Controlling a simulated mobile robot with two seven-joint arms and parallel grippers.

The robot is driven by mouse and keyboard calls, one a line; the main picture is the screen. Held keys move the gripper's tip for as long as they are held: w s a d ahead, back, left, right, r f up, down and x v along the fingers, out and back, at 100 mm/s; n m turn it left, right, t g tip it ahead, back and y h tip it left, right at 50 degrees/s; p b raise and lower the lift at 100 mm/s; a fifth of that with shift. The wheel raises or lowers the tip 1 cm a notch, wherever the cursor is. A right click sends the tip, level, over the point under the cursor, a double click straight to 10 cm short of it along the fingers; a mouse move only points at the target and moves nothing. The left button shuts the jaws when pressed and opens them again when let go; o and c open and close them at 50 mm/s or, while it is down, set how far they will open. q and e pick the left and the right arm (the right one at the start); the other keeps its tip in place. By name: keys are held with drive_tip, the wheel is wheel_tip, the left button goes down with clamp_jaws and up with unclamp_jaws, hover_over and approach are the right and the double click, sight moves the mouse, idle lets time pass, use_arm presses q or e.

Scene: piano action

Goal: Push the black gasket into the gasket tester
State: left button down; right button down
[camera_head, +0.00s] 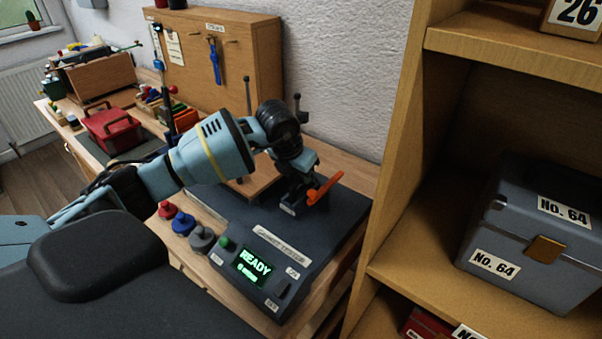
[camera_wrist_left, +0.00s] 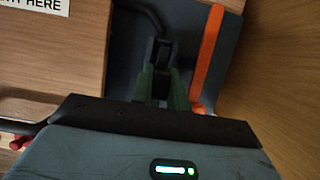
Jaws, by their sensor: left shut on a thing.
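The gasket tester (camera_head: 318,243) is a dark grey unit on the bench with a green "READY" display (camera_head: 252,266) and an orange lever (camera_head: 325,188). The lever also shows in the left wrist view (camera_wrist_left: 207,50). My left gripper (camera_head: 297,188) reaches down over the tester's back part, close beside the lever. In the left wrist view my left gripper (camera_wrist_left: 161,62) is shut on a small dark thing, apparently the black gasket (camera_wrist_left: 159,50). Its outline is mostly hidden between the fingers, and I cannot tell whether it touches the tester. My right gripper is not in view.
Red (camera_head: 168,210), blue (camera_head: 183,223) and grey (camera_head: 202,238) knobbed pieces stand along the tester's left side. A wooden shelf (camera_head: 395,170) with a grey case (camera_head: 530,245) stands close on the right. A red toolbox (camera_head: 112,132) sits farther back on the bench.

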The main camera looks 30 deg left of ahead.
use_arm(q)
drive_tip(key=shift+f, duration=0.55)
idle(0.4)
drive_tip(key=c, duration=1.4)
unclamp_jaws()
drive_tip(key=shift+o, duration=0.5)
drive_tip(key=shift+o, duration=0.3)
drive_tip(key=shift+o, duration=0.9)
drive_tip(key=shift+r, duration=0.1)
